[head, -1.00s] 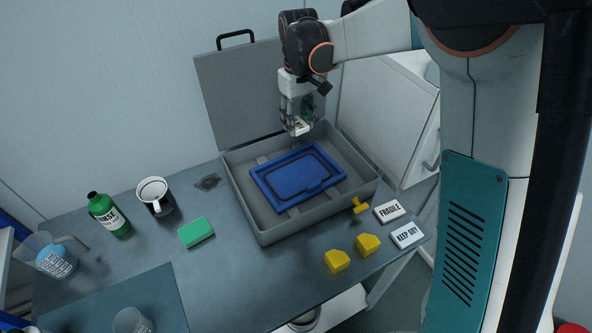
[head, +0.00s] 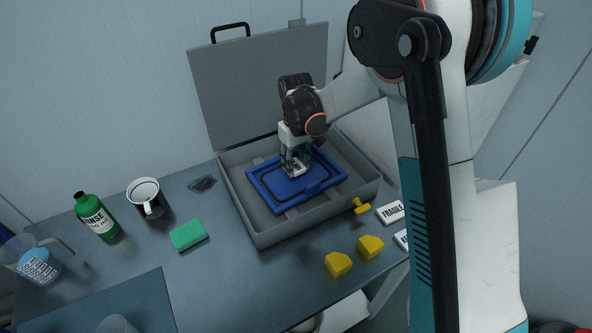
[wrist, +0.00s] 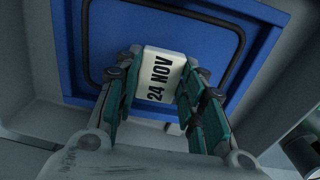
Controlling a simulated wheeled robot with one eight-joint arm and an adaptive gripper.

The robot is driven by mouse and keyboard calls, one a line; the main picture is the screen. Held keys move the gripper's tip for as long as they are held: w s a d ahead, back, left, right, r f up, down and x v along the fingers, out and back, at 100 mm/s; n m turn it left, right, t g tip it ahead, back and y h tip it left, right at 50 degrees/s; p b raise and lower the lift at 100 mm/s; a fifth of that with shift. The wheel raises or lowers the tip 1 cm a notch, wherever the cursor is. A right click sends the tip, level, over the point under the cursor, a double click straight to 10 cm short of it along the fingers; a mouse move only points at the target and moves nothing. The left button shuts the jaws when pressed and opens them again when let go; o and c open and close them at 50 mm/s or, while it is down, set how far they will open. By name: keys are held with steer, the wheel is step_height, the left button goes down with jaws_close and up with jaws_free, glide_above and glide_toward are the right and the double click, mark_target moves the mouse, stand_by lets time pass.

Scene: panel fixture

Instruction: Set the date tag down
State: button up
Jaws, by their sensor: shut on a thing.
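The date tag (wrist: 160,75) is a small white block printed "24 NOV". It is between the green-padded fingers of my gripper (wrist: 157,100) in the wrist view, and the gripper is shut on it. In the head view my gripper (head: 295,172) is over the blue panel (head: 264,191), which lies inside the open grey case (head: 262,233). The tag is low over the panel's upper part. I cannot tell whether it touches the panel.
The case lid (head: 262,85) stands open behind. Yellow blocks (head: 339,264), a yellow valve-like piece (head: 361,206) and a FRAGILE tag (head: 391,212) lie to the right. A green sponge (head: 188,235), mug (head: 147,197) and green bottle (head: 97,216) stand left.

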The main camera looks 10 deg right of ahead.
steer(key=shift+f+b, duration=0.3)
steer(key=shift+f, duration=1.05)
steer(key=shift+f, duration=0.1)
steer(key=o, duration=0.8)
